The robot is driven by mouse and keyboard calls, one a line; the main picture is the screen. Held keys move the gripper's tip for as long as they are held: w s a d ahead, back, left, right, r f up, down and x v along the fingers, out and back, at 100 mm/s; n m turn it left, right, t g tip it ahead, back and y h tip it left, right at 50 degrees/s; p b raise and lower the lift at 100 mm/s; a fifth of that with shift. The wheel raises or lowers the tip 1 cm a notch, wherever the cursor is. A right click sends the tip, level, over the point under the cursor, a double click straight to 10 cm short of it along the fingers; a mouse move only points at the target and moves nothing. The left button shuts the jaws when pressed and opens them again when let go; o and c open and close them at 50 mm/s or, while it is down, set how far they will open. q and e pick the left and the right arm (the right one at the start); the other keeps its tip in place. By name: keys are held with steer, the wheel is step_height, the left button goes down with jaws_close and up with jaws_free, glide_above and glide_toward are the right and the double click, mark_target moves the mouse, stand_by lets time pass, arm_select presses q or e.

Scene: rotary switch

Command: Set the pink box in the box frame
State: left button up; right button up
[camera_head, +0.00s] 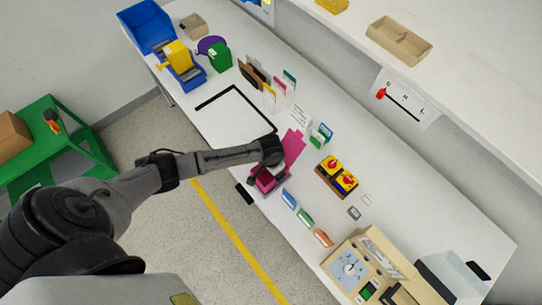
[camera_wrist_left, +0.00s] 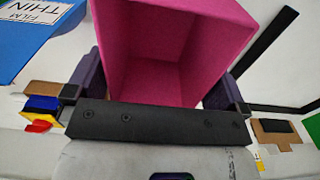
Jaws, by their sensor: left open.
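The pink box (camera_head: 270,180) is an open, hollow box near the front edge of the white table in the head view. In the left wrist view the pink box (camera_wrist_left: 175,55) fills the middle, its open side facing the camera. My left gripper (camera_head: 264,178) is open, with one purple finger on each side of the box; I cannot tell whether they touch it. The box frame (camera_head: 222,97) is a black outline on the table, up and left of the box. Its dark strip also shows in the left wrist view (camera_wrist_left: 264,44). My right gripper is not in view.
A flat pink patch (camera_head: 294,145) lies just behind the box. Small coloured items (camera_head: 288,198) line the front edge to its right. Red-knobbed switches (camera_head: 337,175) stand further right. A blue bin (camera_head: 146,24) is at the far left. The table inside the frame is clear.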

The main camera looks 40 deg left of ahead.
arm_select(q)
step_height(320, 180, up, 12)
steer(key=p, duration=0.1)
stand_by(0.4)
steer(key=s+d+f+m+t+h, duration=0.1)
steer(key=s+d+m+t+h, duration=0.1)
steer(key=s+d, duration=0.7)
steer(key=s+a+r+y, duration=0.1)
steer(key=s+a+r, duration=0.1)
steer(key=s, duration=0.4)
steer(key=s+a+r+n+t, duration=0.1)
steer(key=s+r, duration=0.1)
steer(key=s, duration=0.4)
steer(key=shift+s+a+t+y, duration=0.2)
steer(key=shift+a+t+y, duration=0.1)
steer(key=shift+a+y, duration=0.1)
